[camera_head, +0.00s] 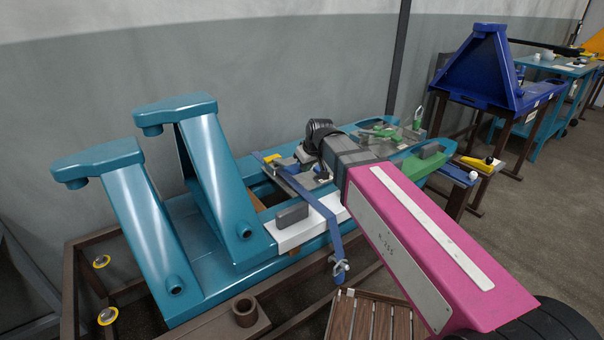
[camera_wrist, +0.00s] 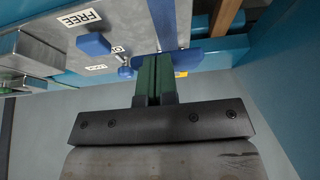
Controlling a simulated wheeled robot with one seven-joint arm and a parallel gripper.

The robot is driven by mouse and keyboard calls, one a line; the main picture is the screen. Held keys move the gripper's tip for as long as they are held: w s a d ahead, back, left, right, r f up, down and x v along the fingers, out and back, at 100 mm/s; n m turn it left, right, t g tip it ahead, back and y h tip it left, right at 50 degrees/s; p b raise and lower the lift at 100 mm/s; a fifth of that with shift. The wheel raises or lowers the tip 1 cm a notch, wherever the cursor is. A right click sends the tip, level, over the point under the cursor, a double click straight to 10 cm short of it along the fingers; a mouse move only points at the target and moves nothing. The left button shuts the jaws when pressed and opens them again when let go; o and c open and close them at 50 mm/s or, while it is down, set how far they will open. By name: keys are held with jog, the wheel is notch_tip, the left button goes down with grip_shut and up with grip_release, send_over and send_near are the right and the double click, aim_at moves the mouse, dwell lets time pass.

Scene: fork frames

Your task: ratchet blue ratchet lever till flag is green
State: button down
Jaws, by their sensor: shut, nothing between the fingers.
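My gripper (camera_wrist: 153,72) is shut and empty in the wrist view, its green fingers together. The fingertips are just beside a blue plate-like part (camera_wrist: 205,52) and the end of a blue strip (camera_wrist: 162,22); I cannot tell whether they touch. A smaller blue lever-like piece (camera_wrist: 93,43) sits left of them on a grey metal panel (camera_wrist: 50,32), near a FREE label (camera_wrist: 78,19). I cannot tell which blue part is the ratchet lever. A small yellow patch (camera_wrist: 181,74) shows beside the fingers; no flag is clearly identifiable. In the head view my arm hides the fingertips.
A teal bench fixture (camera_head: 215,185) with two tall slanted posts stands left of my arm. A blue strap (camera_head: 318,207) crosses it and hangs over the front edge with a metal hook (camera_head: 340,267). A wooden slatted crate (camera_head: 370,318) stands below. A dark blue frame (camera_head: 485,70) stands behind right.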

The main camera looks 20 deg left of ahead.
jog(key=d+v, duration=0.1)
jog(key=v, duration=0.6)
jog(key=shift+s+f, duration=0.35)
jog(key=shift+s, duration=0.05)
